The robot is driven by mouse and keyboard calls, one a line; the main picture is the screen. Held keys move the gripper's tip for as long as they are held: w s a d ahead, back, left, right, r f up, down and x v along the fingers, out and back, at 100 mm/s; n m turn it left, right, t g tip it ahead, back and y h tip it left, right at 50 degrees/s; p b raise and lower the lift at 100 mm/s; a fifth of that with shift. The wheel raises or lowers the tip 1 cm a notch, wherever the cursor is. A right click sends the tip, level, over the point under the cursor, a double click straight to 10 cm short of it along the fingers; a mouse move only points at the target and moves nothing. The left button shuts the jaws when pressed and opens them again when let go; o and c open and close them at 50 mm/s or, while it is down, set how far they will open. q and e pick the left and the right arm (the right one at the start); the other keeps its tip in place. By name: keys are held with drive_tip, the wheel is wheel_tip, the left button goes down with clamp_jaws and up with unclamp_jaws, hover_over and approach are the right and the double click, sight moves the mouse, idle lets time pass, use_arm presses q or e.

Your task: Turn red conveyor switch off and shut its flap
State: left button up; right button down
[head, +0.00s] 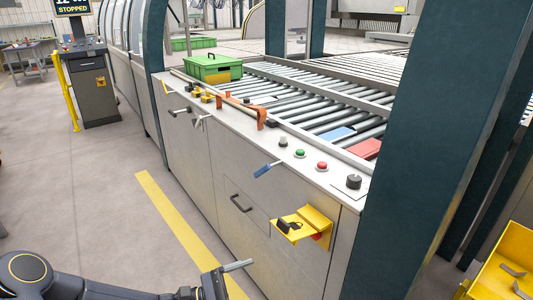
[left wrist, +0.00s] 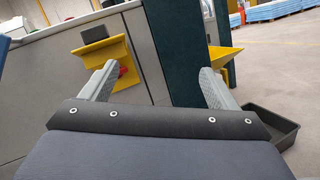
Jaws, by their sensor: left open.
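The yellow flap (head: 312,217) is on the grey cabinet front at lower right. It stands out from the panel with a black part (head: 290,226) on it. A bit of the red switch (head: 317,237) shows beneath it; its setting cannot be told. The left wrist view shows the yellow flap (left wrist: 92,50) and the red switch (left wrist: 123,71), partly hidden behind the left finger. My left gripper (head: 238,267) is open and empty, low in front of the cabinet, to the left of the flap and apart from it. It also shows in the left wrist view (left wrist: 158,82). My right gripper is out of view.
The cabinet top carries green (head: 300,153) and red (head: 321,166) buttons and a black knob (head: 354,182). A blue-handled tool (head: 267,169) sticks out at its edge. A dark green post (head: 430,120) stands right of the flap. The floor (head: 90,190) at left is clear.

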use_arm(q)
drive_tip(key=s+a+r+m+y+p, duration=0.4)
drive_tip(key=s+a+r+m+y, duration=0.3)
drive_tip(key=s+a+r+y, duration=0.1)
drive_tip(key=s+a+r+m+y+p, duration=0.4)
drive_tip(key=s+a+r+m+y, duration=0.4)
drive_tip(key=s, duration=0.4)
drive_tip(key=shift+s+r, duration=0.35)
drive_tip(key=shift+r, duration=0.5)
drive_tip(key=shift+a, duration=0.1)
